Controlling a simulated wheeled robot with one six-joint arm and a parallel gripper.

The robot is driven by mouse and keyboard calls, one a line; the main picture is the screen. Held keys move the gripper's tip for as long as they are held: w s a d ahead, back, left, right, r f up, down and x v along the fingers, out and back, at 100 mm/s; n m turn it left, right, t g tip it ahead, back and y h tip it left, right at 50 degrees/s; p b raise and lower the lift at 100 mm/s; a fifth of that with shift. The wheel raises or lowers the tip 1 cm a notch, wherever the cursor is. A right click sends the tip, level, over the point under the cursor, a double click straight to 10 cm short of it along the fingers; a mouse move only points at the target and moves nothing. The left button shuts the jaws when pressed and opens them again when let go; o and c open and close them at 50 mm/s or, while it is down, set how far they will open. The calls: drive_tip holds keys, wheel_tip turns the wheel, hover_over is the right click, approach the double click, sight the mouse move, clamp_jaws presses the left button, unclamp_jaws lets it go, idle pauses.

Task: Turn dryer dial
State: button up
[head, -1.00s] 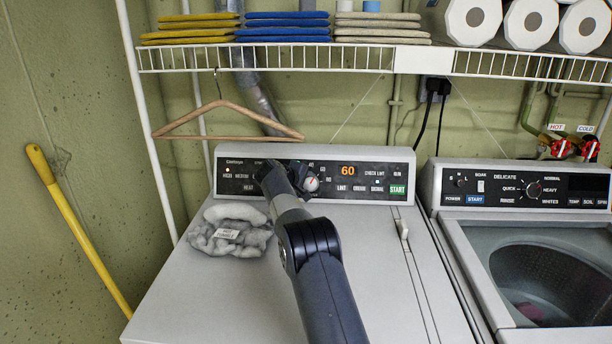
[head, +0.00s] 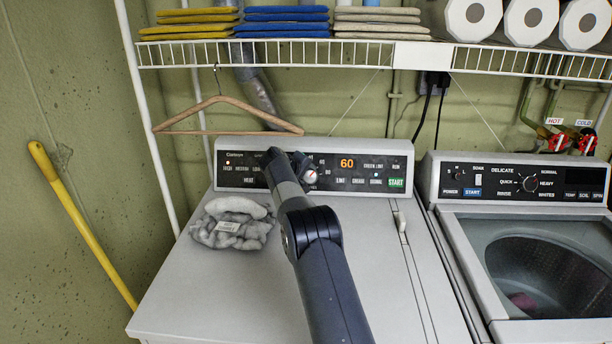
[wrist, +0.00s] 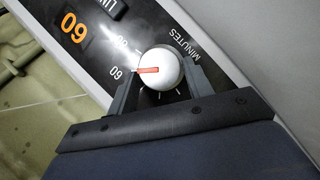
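The dryer dial (wrist: 160,69) is a round white knob with a red-orange pointer line. In the wrist view the line points at the printed 60 of the MINUTES scale. My gripper (wrist: 161,79) has one finger on each side of the knob, and both fingers appear to touch it. In the head view the dial (head: 310,177) shows just right of my gripper's dark end, which hides part of the panel. The dryer's orange display (head: 347,163) reads 60, and the green START button (head: 396,183) is right of it.
A wooden hanger (head: 225,102) hangs above the panel from the wire shelf (head: 300,53). The washer (head: 455,210) stands close at right. A yellow handle (head: 85,225) leans at left.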

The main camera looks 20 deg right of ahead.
drive_tip(key=o, duration=0.3)
drive_tip(key=shift+o, duration=0.2)
drive_tip(key=b+v, duration=0.2)
drive_tip(key=v, duration=0.8)
drive_tip(key=shift+s+a+r+b, duration=0.15)
drive_tip(key=shift+s+a+b, duration=0.1)
drive_tip(key=shift+b, duration=0.15)
drive_tip(key=shift+d, duration=0.1)
drive_tip(key=p+x, duration=0.2)
drive_tip(key=x, duration=0.8)
drive_tip(key=shift+w+d+f+p, duration=0.15)
drive_tip(key=shift+w+f+p, duration=0.1)
drive_tip(key=shift+p, duration=0.1)
